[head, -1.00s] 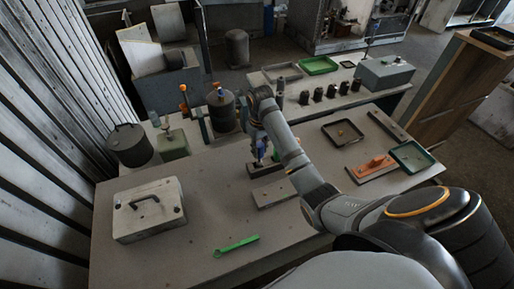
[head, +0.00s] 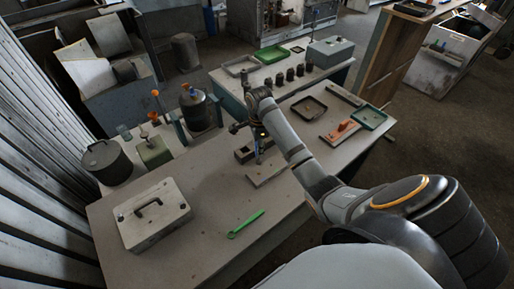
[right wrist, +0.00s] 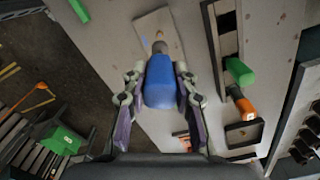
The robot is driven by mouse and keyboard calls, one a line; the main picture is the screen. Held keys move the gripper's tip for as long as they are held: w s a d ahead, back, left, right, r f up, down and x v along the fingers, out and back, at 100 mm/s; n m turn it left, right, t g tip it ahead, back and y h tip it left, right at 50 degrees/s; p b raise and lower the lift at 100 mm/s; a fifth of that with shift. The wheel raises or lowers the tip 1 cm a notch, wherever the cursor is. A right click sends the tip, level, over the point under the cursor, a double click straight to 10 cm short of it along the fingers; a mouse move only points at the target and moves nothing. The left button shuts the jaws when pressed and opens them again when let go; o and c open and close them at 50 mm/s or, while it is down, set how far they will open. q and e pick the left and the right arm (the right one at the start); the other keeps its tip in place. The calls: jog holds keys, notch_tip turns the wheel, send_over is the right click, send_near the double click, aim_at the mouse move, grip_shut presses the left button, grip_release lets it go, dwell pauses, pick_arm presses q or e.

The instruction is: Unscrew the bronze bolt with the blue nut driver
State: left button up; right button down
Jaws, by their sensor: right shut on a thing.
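My right gripper (head: 256,138) is above the middle of the table, shut on the blue nut driver (head: 258,147). In the right wrist view the driver's blue handle (right wrist: 160,82) sits between the two fingers (right wrist: 160,97), its grey shaft pointing away. Beyond the shaft lies a flat light plate (right wrist: 152,22), also seen in the head view (head: 266,172). A small brownish spot beside the shaft tip may be the bronze bolt; I cannot tell whether the tip touches it. My left gripper is out of view.
A dark tool holder (head: 243,155) stands next to the plate; the right wrist view shows a green handle (right wrist: 240,71) and an orange handle (right wrist: 240,104) there. A grey lidded box (head: 152,214) and green wrench (head: 246,224) lie nearer.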

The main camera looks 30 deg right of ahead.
aim_at(259, 160)
jog(key=shift+d+f+b, duration=0.15)
jog(key=shift+f+b, duration=0.15)
jog(key=shift+f, duration=0.05)
notch_tip(259, 160, down, 4)
jog(key=b, duration=0.4)
jog(key=shift+f, duration=0.55)
jog(key=shift+f, duration=0.1)
jog(key=shift+f+p, duration=0.1)
jog(key=shift+p, duration=0.25)
jog(key=shift+f, duration=0.1)
